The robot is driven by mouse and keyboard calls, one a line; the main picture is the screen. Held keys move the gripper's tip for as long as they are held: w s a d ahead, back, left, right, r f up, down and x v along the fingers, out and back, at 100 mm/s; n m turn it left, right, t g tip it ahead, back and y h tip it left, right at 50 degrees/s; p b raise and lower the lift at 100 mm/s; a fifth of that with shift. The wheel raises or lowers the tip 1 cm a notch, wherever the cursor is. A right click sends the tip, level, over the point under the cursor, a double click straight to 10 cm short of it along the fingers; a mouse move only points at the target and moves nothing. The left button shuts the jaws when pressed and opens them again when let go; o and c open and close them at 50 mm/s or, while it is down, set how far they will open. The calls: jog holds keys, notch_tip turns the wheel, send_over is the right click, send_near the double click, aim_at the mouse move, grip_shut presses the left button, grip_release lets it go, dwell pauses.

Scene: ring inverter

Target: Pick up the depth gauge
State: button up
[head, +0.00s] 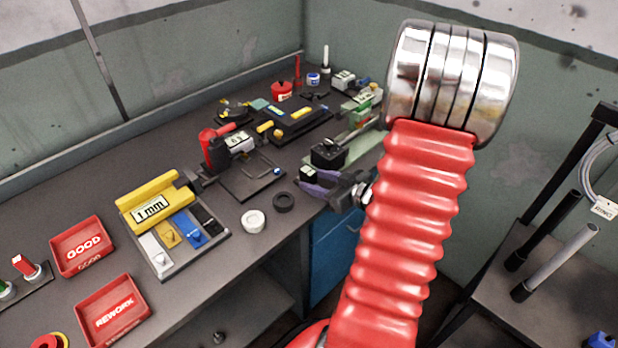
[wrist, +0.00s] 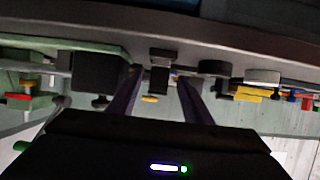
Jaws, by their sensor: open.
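A small dark device with a pale label or display (head: 308,172), which looks like the depth gauge, sits near the bench's front edge. In the wrist view, which looks upside down, a dark stepped shape (wrist: 160,57) that seems to be the same device shows between the finger tips. My gripper (head: 316,184), with purple fingers, reaches in from the right at the bench edge, right by the device. The fingers (wrist: 160,80) are apart, one on each side of it in the picture. Whether they touch it, I cannot tell. The fingers partly hide its lower part in the head view.
A black block (head: 328,153) stands just behind the device. A black ring (head: 283,202) and a white ring (head: 253,221) lie to its left. Further left are a yellow 1 mm fixture (head: 157,203) and red GOOD (head: 82,246) and REWORK (head: 112,310) trays. My red arm covers the right-hand bench.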

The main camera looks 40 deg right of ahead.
aim_at(314, 179)
jog(key=shift+x, duration=2.15)
jog(key=shift+c, duration=0.7)
grip_shut()
